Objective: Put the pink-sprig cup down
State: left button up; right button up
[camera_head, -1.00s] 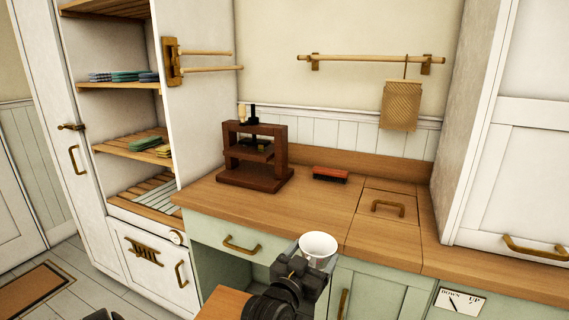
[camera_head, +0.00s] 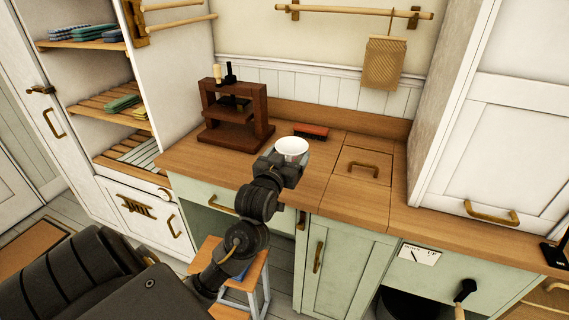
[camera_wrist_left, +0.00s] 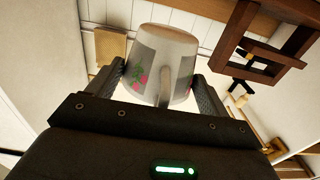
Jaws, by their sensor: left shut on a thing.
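The pink-sprig cup (camera_head: 291,148) is white, with its open rim facing up in the head view. In the left wrist view the cup (camera_wrist_left: 163,60) shows a pink and green sprig on its side, and it sits between both fingers. My left gripper (camera_head: 282,168) is shut on it, over the front part of the wooden counter (camera_head: 225,160). I cannot tell whether the cup's base touches the counter, because my gripper hides it. My right gripper is not in view.
A dark wooden press (camera_head: 236,118) stands on the counter behind and left of the cup. A small red-topped block (camera_head: 311,131) lies just behind it. Counter left and right of the cup is clear.

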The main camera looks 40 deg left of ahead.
pick_arm(q)
jog(key=w+a+f, duration=0.1)
jog(key=w+f, duration=0.1)
jog(key=w+a+f, duration=0.1)
jog(key=w+f, duration=0.1)
jog(key=w+a+f, duration=0.2)
jog(key=f, duration=0.1)
jog(key=shift+w+a+p, duration=0.1)
jog(key=shift+w+p, duration=0.2)
jog(key=shift+w, duration=0.1)
notch_tip(320, 180, down, 3)
jog(key=shift+w+a+r+p, duration=0.1)
jog(key=shift+w+r+p, duration=0.05)
jog(key=shift+p, duration=0.35)
jog(key=shift+f, duration=0.4)
jog(key=shift+f, duration=0.1)
jog(key=o, duration=1)
jog(key=shift+o, duration=0.2)
jog(key=shift+r, duration=0.2)
jog(key=b+v, duration=0.1)
jog(key=v, duration=1.1)
jog(key=shift+b, duration=0.4)
